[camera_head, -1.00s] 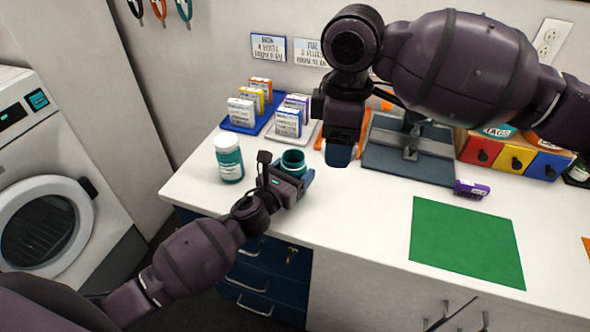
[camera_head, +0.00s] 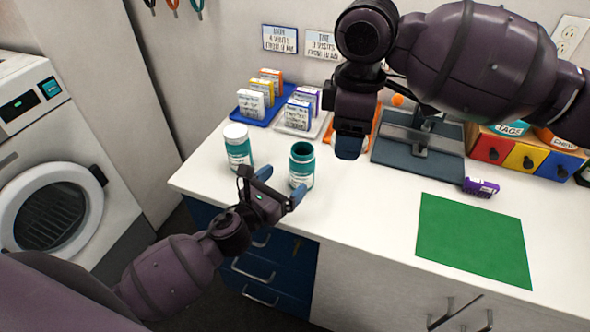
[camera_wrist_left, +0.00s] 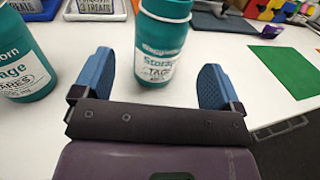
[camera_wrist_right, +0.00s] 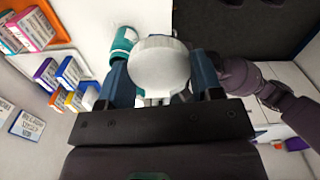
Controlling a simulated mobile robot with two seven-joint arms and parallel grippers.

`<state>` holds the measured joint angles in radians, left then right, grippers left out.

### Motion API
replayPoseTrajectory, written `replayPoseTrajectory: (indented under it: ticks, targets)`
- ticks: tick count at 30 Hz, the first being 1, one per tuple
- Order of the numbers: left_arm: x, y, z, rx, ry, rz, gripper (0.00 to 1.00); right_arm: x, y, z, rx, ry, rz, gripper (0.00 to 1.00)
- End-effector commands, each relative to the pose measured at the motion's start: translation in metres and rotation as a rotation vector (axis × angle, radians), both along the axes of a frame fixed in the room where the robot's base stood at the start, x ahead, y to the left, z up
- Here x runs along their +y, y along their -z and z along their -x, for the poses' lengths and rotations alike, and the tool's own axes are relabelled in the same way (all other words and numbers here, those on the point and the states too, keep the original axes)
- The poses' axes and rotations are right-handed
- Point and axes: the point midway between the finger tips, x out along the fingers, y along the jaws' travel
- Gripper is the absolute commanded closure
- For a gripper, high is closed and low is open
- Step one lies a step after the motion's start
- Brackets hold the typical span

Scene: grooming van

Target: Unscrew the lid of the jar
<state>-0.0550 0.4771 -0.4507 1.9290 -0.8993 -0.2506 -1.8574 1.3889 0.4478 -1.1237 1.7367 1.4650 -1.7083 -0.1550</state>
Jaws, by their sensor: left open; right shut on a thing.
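The open teal jar (camera_head: 302,168) stands upright on the white counter, its dark mouth uncovered; it also shows in the left wrist view (camera_wrist_left: 162,45). My left gripper (camera_head: 281,184) is open just in front of it, with blue fingers (camera_wrist_left: 155,85) apart on either side and a gap to the jar. My right gripper (camera_head: 348,148) is above the counter, right of the jar. In the right wrist view it is shut on a round white lid (camera_wrist_right: 160,66). The head view hides this lid behind the gripper.
A second teal jar with white lid (camera_head: 237,147) stands to the left. Behind are a blue tray (camera_head: 247,121) and a pale tray (camera_head: 318,130) of small boxes.

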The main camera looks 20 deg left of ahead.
Motion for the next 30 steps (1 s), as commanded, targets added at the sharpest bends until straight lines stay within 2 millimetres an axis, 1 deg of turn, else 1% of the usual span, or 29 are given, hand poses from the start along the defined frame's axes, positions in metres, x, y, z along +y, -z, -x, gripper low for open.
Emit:
replayPoseTrajectory:
  ticks: [1, 3, 9, 21, 23, 26, 30]
  targets:
    - [0.003, 0.001, 0.009, 0.001, 0.000, 0.000, 0.09, 0.000, 0.001, 0.000, 0.001, 0.000, 0.000, 0.69]
    - [0.005, 0.001, 0.017, 0.001, 0.000, 0.001, 0.09, 0.000, 0.002, 0.000, 0.001, 0.000, 0.000, 0.69]
    - [0.010, 0.000, 0.033, 0.000, 0.001, 0.000, 0.09, 0.000, 0.004, 0.000, 0.002, 0.000, 0.000, 0.69]
    - [0.012, -0.001, 0.036, 0.008, -0.010, 0.022, 0.09, 0.000, 0.004, 0.000, 0.002, 0.001, 0.000, 0.69]
    - [0.014, -0.001, 0.037, 0.024, -0.028, 0.062, 0.09, -0.001, 0.004, -0.001, 0.002, 0.001, -0.001, 0.69]
    - [0.022, -0.001, 0.041, 0.071, -0.088, 0.184, 0.09, -0.001, 0.004, -0.001, 0.002, 0.003, -0.001, 0.69]
    - [0.038, 0.002, 0.048, 0.164, -0.213, 0.439, 0.09, -0.003, 0.004, -0.003, 0.002, 0.007, -0.002, 0.69]
